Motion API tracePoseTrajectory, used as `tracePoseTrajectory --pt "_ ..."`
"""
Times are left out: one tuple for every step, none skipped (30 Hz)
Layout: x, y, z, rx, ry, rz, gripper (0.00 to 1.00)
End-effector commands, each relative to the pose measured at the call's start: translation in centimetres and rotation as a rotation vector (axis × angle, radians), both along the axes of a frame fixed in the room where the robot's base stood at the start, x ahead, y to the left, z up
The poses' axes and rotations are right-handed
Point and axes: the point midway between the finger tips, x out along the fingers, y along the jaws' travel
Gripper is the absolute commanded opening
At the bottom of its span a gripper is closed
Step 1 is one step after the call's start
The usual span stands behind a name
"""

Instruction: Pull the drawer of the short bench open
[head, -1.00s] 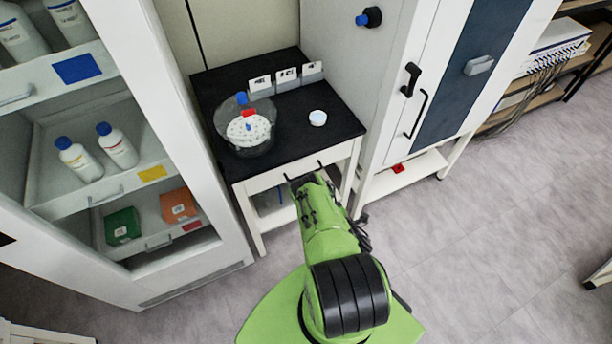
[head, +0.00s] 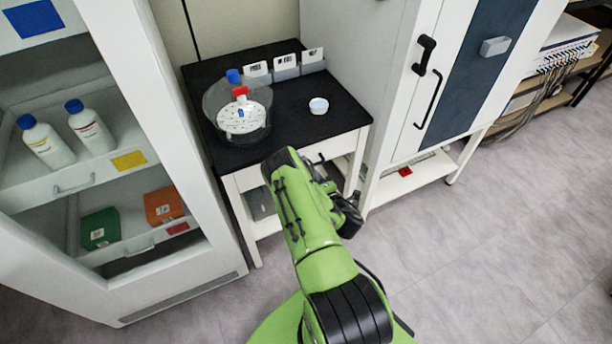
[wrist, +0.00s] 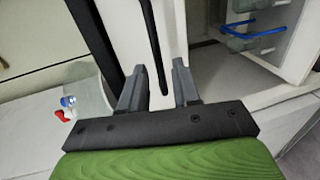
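The short bench (head: 348,112) has a black top and white frame, in the middle of the head view. Its white drawer front (head: 342,146) lies just under the top and looks shut; my arm covers part of it. The dark bar handle (wrist: 151,45) runs along the drawer front (wrist: 172,35) in the wrist view. My gripper (wrist: 160,82) is open, with one finger on either side of the handle's line. The handle's end shows between the fingers; I cannot tell whether they touch it. In the head view my arm mostly hides the gripper.
A glass vessel (head: 222,100), card holders (head: 285,68) and a small white dish (head: 319,106) stand on the bench. A glass-fronted cabinet (head: 190,240) is at left, a tall white cabinet (head: 400,90) at right. Floor (head: 480,240) is free at right.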

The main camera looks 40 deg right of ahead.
Motion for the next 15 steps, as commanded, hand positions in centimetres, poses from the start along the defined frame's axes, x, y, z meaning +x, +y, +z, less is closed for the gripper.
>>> tracePoseTrajectory --pt "1.4 -0.2 -0.1 -0.005 -0.005 0.008 0.31" --pt "2.0 -0.4 -0.2 -0.004 -0.003 0.008 0.31" --pt "2.8 -0.6 -0.4 -0.004 -0.003 0.008 0.31" --pt "3.4 -0.8 -0.5 -0.004 -0.003 0.007 0.31" --pt "3.8 -1.0 -0.6 -0.005 -0.002 0.006 0.31" --pt "4.4 -1.2 -0.8 -0.003 -0.001 0.005 0.31" --pt "4.7 -1.3 -0.8 -0.003 -0.001 0.005 0.31" --pt "5.0 -1.4 -0.8 -0.003 -0.001 0.004 0.31" --pt "5.3 -1.5 -0.9 -0.001 -0.002 0.002 0.31" --pt "5.5 -1.5 -0.9 0.0 -0.002 0.002 0.31" --pt "5.5 -1.6 -0.9 0.0 -0.002 0.001 0.31" --pt "5.6 -1.6 -0.9 0.0 -0.001 0.001 0.31" --pt "5.6 -1.6 -0.9 0.0 -0.001 0.0 0.31" --pt "5.6 -1.6 -0.8 0.0 -0.001 0.0 0.31" --pt "5.6 -1.6 -0.8 0.0 -0.001 0.0 0.31"
